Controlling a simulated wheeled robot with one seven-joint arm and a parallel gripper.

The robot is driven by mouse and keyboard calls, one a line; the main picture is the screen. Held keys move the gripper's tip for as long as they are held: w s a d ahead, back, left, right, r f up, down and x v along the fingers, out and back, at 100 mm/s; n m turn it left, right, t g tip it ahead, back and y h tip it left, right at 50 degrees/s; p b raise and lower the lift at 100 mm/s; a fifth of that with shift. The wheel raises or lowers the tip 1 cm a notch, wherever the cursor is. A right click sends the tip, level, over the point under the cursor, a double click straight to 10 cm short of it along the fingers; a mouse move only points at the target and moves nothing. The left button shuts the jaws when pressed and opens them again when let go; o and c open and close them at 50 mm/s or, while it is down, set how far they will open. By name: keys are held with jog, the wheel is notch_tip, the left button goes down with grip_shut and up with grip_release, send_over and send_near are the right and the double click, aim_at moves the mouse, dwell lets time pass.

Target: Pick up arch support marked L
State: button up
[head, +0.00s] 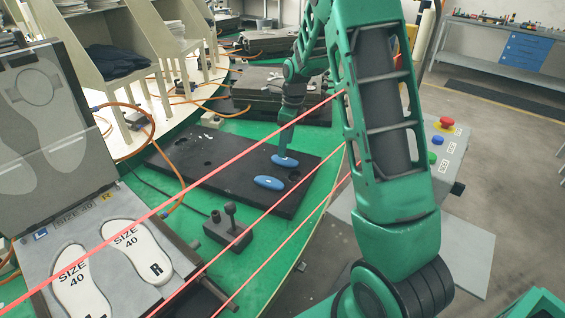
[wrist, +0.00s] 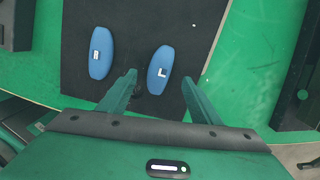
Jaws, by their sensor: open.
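Two blue oval arch supports lie on a black board (head: 225,183), which also shows in the wrist view (wrist: 125,20). In the wrist view, the arch support marked L (wrist: 160,70) is the right one. The other arch support (wrist: 101,53) is to its left, and its mark looks like R. My gripper (wrist: 160,82) is open and empty; its two fingers are around the near end of the L support, one on each side. In the head view, my gripper (head: 284,152) is right at the farther blue support (head: 286,161); the nearer support (head: 268,182) lies apart. Their marks are unreadable there.
An open insole mould with size 40 insoles (head: 142,250) stands at the lower left. A small black block with knobs (head: 228,228) sits on the green table (head: 262,262). A control box with a red button (head: 446,122) is at the right. Red lines cross the head view.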

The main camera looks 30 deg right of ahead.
aim_at(285, 159)
jog(key=shift+f, duration=2.8)
jog(key=c, duration=1.1)
